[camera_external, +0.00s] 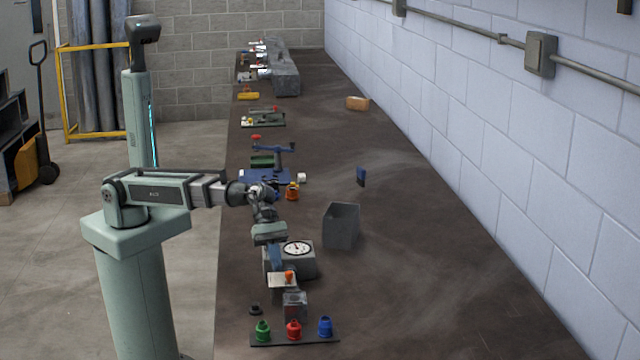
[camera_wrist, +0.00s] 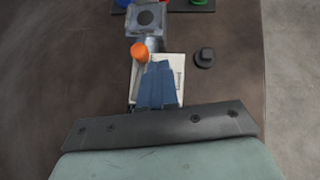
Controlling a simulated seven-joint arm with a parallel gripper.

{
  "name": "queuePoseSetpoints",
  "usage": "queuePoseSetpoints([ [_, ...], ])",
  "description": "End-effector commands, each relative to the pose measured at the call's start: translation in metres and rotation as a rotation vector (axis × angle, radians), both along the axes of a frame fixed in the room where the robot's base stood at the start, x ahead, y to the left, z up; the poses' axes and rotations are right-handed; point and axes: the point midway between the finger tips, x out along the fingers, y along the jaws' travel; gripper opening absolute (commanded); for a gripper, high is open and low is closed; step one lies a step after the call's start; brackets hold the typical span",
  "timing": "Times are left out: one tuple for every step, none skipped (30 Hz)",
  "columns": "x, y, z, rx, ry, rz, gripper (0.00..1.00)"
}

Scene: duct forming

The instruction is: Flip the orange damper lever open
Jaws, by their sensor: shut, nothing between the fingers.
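The orange damper lever (camera_wrist: 140,52) shows as a rounded orange knob on a small duct unit with a white plate (camera_wrist: 171,72) and a grey box end (camera_wrist: 146,18). In the external view the orange lever (camera_external: 289,275) sits above the white plate, near the front of the bench. My gripper (camera_wrist: 157,70) has its blue fingers shut and empty, over the white plate and just beside the orange knob. I cannot tell whether the fingertips touch the knob. In the external view my gripper (camera_external: 275,262) points down at the plate; the lever's lower part is hidden.
A dial gauge (camera_external: 298,248) stands close beside my gripper. A grey bin (camera_external: 341,226) is farther right. A black knob (camera_wrist: 204,57) lies beside the duct unit. A dark rack (camera_external: 295,341) with green, red and blue pieces is at the front. The bench is clear at right.

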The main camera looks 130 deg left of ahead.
Motion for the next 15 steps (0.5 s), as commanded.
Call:
queuePoseSetpoints([
  [-0.012,-0.002,0.0,0.0,0.0,0.0,0.0],
  [-0.018,-0.003,0.0,0.0,0.0,0.0,0.0],
  [-0.026,-0.004,0.0,0.0,0.0,0.0,0.0],
  [-0.032,-0.005,0.0,0.0,0.0,0.0,0.0],
  [-0.034,-0.005,0.004,0.0,-0.001,-0.001,0.0],
  [-0.037,-0.006,0.01,0.001,-0.002,0.0,0.0],
  [-0.041,-0.007,0.014,0.0,-0.002,0.0,0.0],
  [-0.044,-0.007,0.017,0.0,-0.002,0.0,0.0],
  [-0.049,-0.008,0.021,0.0,-0.002,0.0,0.0],
  [-0.052,-0.009,0.025,0.0,-0.001,-0.001,0.0],
  [-0.056,-0.009,0.028,0.0,-0.002,-0.001,0.0],
  [-0.06,-0.01,0.032,0.0,-0.002,0.0,0.0],
  [-0.064,-0.01,0.035,0.0,-0.002,0.0,0.0],
  [-0.067,-0.011,0.038,0.0,-0.002,0.0,0.0],
  [-0.071,-0.012,0.043,0.001,-0.002,0.0,0.0],
])
